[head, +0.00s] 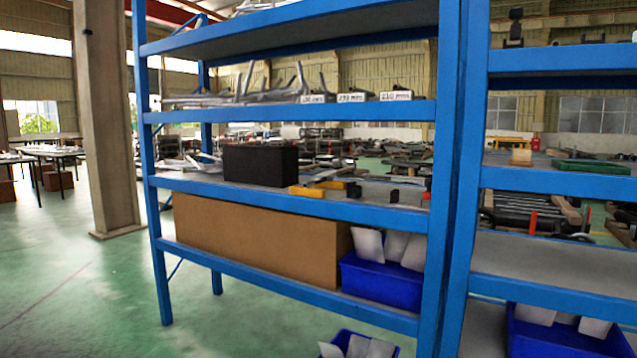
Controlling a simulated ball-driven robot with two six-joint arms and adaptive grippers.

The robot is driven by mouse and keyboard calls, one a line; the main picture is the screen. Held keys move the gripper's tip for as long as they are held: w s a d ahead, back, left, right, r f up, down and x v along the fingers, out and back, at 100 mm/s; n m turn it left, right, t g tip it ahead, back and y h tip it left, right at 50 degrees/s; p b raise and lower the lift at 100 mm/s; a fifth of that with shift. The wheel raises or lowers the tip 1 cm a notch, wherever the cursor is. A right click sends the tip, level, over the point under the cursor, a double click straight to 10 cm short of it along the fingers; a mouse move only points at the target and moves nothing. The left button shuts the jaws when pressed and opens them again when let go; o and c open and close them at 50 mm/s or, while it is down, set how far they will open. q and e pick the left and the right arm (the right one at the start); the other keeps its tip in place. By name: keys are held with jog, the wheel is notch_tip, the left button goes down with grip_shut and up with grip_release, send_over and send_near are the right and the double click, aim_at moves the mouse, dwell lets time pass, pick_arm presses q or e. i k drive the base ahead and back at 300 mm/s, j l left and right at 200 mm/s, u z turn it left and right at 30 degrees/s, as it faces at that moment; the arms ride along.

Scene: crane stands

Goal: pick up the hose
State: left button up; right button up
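I cannot make out a hose in the head view. Neither of my grippers shows in the head view. A blue metal shelf rack (290,208) stands in front of me. Its upper shelf holds grey metal rods and several small labelled blocks. Its middle shelf holds a black box (260,166), yellow parts (306,191) and small dark pieces. A long brown box (255,238) and a blue bin (380,284) with white sheets sit on the lower shelf.
A second blue rack (555,182) adjoins on the right, with another blue bin (560,335) low down. A blue bin (340,334) stands at the bottom centre. A concrete column (103,120) rises at the left. Green floor (80,290) is open at the lower left.

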aim_at(326, 178)
jog(key=i+j+z, duration=0.1)
jog(key=z, duration=0.3)
jog(key=i+j+z, duration=0.25)
jog(key=j, duration=0.35)
jog(key=i+j+z, duration=0.1)
jog(key=i+j, duration=0.15)
jog(key=i+j+z, duration=0.15)
jog(key=j, duration=0.25)
jog(key=i+j+z, duration=0.1)
jog(key=j, duration=0.25)
jog(key=i, duration=0.05)
